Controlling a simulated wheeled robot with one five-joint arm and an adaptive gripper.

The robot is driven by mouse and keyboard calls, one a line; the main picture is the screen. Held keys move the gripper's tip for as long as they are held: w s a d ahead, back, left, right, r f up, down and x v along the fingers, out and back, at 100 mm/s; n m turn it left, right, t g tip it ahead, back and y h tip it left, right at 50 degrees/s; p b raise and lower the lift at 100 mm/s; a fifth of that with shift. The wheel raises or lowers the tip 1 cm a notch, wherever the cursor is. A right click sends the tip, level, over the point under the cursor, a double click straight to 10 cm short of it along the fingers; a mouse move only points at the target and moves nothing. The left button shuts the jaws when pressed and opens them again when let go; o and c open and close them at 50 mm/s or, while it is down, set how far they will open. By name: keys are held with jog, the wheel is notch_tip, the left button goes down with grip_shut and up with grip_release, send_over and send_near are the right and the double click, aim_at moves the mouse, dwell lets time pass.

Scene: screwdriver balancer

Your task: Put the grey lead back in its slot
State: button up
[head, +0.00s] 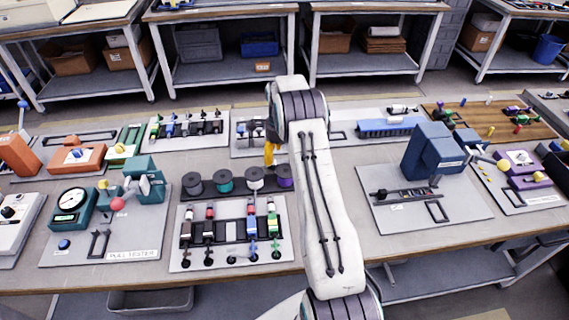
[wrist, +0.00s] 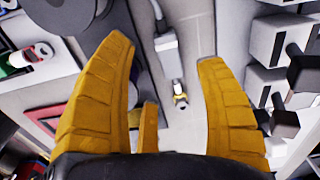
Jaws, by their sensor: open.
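My gripper (head: 270,153) is mostly hidden behind my arm in the head view, with a yellow finger showing beyond the spools. In the wrist view my gripper (wrist: 170,95) is open, its yellow fingers apart with nothing held between them. In the head view a lead board (head: 184,262) carries several upright leads in a row below spools. A bare gap (head: 232,231) shows between the red-topped leads and the blue one.
A pull tester (head: 140,192) stands left of the lead board. A blue machine (head: 432,150) stands to the right. Another rack of leads (head: 190,127) is behind. Grey blocks with black knobs (wrist: 285,38) crowd the wrist view's right side. Bare table lies between the stations.

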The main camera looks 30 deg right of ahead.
aim_at(280, 163)
jog(key=shift+w+d+f+p, duration=0.15)
jog(key=shift+f+p, duration=0.5)
jog(key=shift+f, duration=1.6)
grip_shut()
